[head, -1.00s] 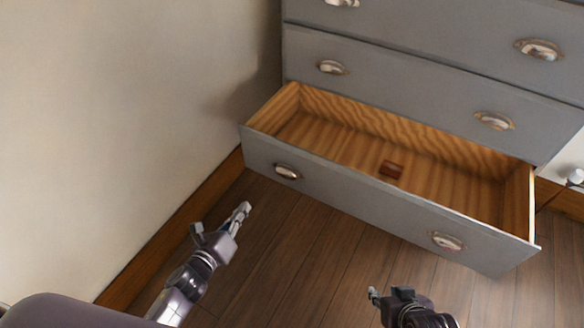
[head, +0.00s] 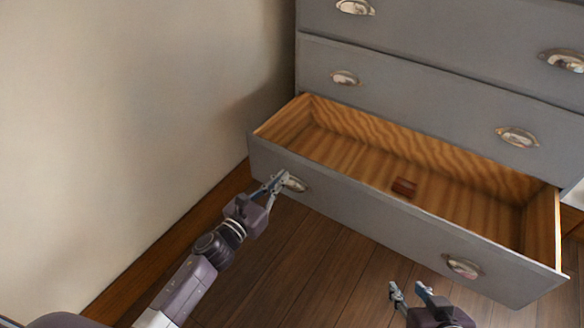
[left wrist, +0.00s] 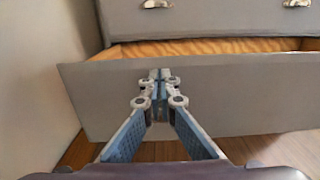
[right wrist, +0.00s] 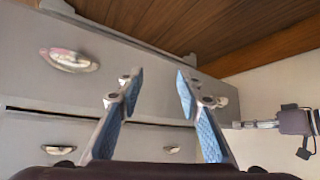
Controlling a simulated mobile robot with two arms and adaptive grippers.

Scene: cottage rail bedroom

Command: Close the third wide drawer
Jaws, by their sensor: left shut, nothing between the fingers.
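The open drawer is the lowest one in view in the head view, with a grey front (head: 365,222) pulled well out. It has two cup handles, a left handle (head: 296,184) and a right handle (head: 462,267). My left gripper (head: 276,182) is shut and empty, its tips at the left handle; whether they touch is hard to tell. In the left wrist view its closed fingers (left wrist: 159,80) point at the drawer front (left wrist: 240,95) and hide that handle. My right gripper (head: 410,289) is open and empty, low in front of the drawer. Its spread fingers show in the right wrist view (right wrist: 159,76).
The closed drawer above (head: 430,105) is flush with the chest. A beige wall (head: 130,120) with a brown baseboard stands close on the left. The wooden floor (head: 310,262) in front is clear.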

